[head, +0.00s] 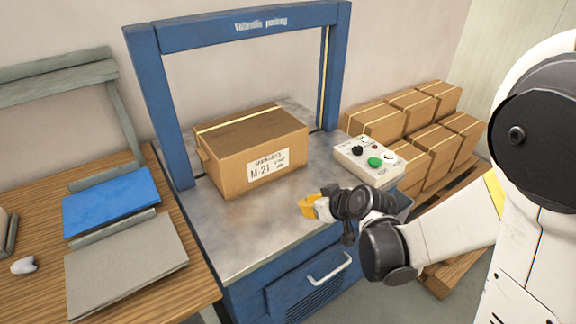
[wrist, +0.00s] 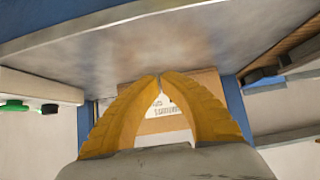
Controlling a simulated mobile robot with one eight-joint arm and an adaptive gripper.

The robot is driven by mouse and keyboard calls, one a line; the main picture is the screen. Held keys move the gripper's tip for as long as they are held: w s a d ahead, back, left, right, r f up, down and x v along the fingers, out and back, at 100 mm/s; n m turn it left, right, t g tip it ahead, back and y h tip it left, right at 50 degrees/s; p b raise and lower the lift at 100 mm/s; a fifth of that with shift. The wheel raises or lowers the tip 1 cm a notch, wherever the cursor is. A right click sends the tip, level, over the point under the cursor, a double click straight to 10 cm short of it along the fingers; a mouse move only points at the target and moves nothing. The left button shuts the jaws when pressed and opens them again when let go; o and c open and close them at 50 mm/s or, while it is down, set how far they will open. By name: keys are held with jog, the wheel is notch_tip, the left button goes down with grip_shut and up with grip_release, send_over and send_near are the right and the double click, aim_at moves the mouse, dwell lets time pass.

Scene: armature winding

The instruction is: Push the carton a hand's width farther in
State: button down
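The carton (head: 225,172) is a closed brown box with a tan strap and a white label reading M-21. It sits upright on the grey metal table (head: 240,235) of the blue packing machine, partly under its arch. My gripper (head: 302,206) is in front of the carton's label side, toward the right, and looks apart from it in the head view. Its yellow fingers meet at the tips in the wrist view (wrist: 160,76), with nothing between the tips. The carton (wrist: 208,78) shows beyond the fingers there, partly hidden by them.
The blue arch (head: 160,110) has a post on each side of the table. A control box (head: 350,163) with a green button stands at the table's right edge. Strapped cartons (head: 410,155) are stacked on a pallet behind it. A wooden bench (head: 30,295) with folders stands left.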

aim_at(269, 168)
jog(key=shift+f, duration=0.4)
jog(key=shift+w+a, duration=0.1)
jog(key=shift+w, duration=0.05)
jog(key=w+a, duration=0.2)
jog(key=w, duration=0.1)
jog(key=w+a, duration=0.2)
jog(key=w, duration=0.1)
jog(key=w+a+p, duration=0.1)
jog(key=w+a, duration=0.1)
jog(key=w, duration=0.1)
jog(key=shift+w+a+f, duration=0.1)
jog(key=shift+w+a, duration=0.15)
jog(key=shift+w, duration=0.1)
jog(key=shift+w+a, duration=0.25)
jog(key=shift+w, duration=0.15)
jog(key=shift+w+a, duration=1.5)
jog(key=shift+w, duration=0.75)
jog(key=shift+w+a, duration=1.5)
jog(key=shift+w, duration=0.75)
jog(key=shift+w+a, duration=1.5)
jog(key=shift+w, duration=0.75)
jog(key=s+d, duration=0.2)
jog(key=s+d+b, duration=0.1)
jog(key=s, duration=0.2)
jog(key=s+d, duration=0.2)
jog(key=s, duration=0.1)
jog(key=shift+s+d, duration=0.25)
jog(key=shift+d, duration=0.1)
